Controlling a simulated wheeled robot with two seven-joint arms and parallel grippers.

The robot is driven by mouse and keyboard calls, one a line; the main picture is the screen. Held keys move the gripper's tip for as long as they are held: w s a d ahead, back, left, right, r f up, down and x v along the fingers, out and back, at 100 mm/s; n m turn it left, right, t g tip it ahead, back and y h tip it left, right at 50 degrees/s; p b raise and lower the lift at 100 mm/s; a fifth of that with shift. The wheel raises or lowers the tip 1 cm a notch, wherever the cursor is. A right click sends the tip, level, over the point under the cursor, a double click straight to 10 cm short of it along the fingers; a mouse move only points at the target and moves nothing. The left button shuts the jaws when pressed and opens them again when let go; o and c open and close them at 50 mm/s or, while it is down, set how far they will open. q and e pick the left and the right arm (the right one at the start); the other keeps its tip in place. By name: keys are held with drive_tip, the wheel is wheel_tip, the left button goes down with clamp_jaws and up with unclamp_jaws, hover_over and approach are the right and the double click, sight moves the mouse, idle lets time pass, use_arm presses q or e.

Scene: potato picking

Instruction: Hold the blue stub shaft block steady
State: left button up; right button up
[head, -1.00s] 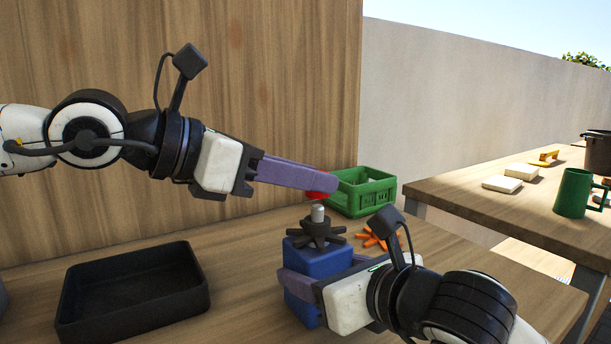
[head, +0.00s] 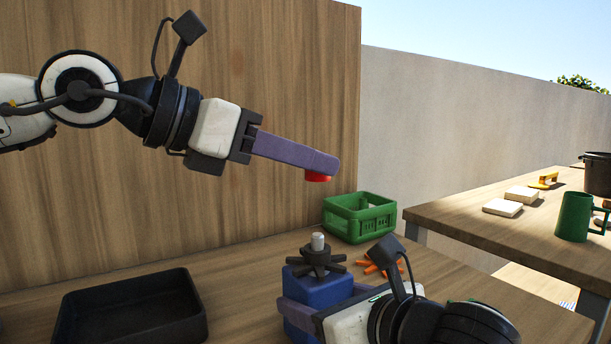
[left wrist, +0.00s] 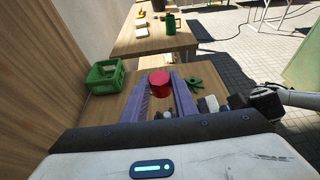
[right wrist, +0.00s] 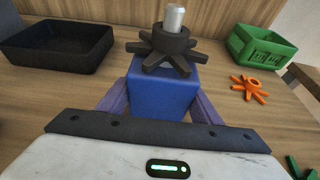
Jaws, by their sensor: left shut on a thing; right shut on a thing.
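The blue stub shaft block (head: 322,290) stands on the wooden table, with a grey shaft (head: 318,241) rising from its top. A dark spoked wheel (head: 316,260) sits around the shaft. My right gripper (right wrist: 160,100) is shut on the block, one finger on each side; the block (right wrist: 162,88) is upright in the right wrist view. My left gripper (head: 318,168) is shut on a red round piece (head: 318,178), held in the air above the shaft and apart from it. The red piece also shows between the fingers in the left wrist view (left wrist: 159,84).
A black tray (head: 130,335) lies on the table at left. A green crate (head: 360,218) stands behind the block. An orange spoked piece (right wrist: 252,86) lies beside the block, and a green spoked piece (left wrist: 195,83) lies farther right. A second table (head: 480,225) holds a green mug (head: 574,217).

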idle(0.4)
drive_tip(key=o, duration=2.1)
drive_tip(key=shift+v, duration=3.9)
drive_tip(key=shift+s, duration=0.1)
